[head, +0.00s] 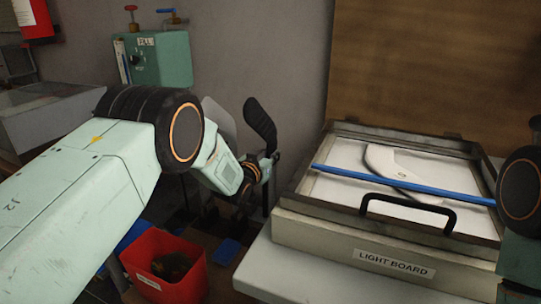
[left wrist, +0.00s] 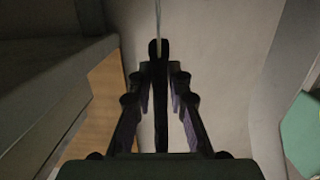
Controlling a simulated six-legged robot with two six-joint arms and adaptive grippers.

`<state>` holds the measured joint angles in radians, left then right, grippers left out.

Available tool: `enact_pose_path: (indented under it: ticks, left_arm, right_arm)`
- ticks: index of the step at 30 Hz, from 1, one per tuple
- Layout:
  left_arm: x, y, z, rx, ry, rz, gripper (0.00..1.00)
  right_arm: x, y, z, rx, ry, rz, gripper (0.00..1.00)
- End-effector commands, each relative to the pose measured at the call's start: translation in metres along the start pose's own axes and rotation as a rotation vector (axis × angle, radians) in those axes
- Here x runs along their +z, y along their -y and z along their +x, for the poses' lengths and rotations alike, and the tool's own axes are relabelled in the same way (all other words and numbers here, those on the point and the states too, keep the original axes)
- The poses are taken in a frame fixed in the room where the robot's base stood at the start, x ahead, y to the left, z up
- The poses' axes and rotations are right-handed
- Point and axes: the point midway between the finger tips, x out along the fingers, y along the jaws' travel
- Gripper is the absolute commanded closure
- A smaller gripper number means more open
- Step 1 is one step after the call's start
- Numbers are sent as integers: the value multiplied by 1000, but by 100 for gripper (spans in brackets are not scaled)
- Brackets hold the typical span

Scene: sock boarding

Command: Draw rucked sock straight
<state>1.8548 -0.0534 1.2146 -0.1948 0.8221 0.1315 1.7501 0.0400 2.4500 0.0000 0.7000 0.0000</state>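A flat white sock-shaped piece (head: 385,160) lies on the light board (head: 335,187), partly under a blue rod (head: 370,179). Rucking in it cannot be made out. My left gripper (head: 268,166) is left of the board, at the foot of an upright black paddle (head: 260,122). A grey paddle (head: 218,117) stands beside it, partly behind my wrist. In the left wrist view, the two fingers (left wrist: 160,85) stand apart, with a dark bar (left wrist: 160,125) between them and narrow gaps on both sides. Contact near the tips is unclear. My right gripper is out of frame; part of that arm shows at the right edge.
A red bin (head: 190,277) with dark contents stands below my left arm. A green box with valves (head: 160,58) is on the wall behind. The light board has a raised frame and a black handle (head: 408,207). A brown panel (head: 420,70) rises behind it.

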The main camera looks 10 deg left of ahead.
Motion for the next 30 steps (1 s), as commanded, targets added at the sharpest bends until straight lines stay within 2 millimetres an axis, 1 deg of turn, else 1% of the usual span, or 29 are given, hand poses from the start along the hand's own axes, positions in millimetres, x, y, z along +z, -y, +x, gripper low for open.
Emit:
enact_pose_path:
  ticks: [1, 4, 5, 18, 30]
  left_arm:
    - [0, 0, 0, 0, 1, 0, 91]
    - [0, 0, 0, 0, 1, 0, 100]
    - [0, 0, 0, 0, 1, 0, 100]
    - [1, 0, 0, 0, 1, 0, 100]
    - [6, 0, 0, 0, 3, 0, 100]
  right_arm:
    - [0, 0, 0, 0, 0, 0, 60]
    - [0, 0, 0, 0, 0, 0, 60]
    - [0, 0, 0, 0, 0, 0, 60]
    - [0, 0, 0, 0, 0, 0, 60]
    - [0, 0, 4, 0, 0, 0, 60]
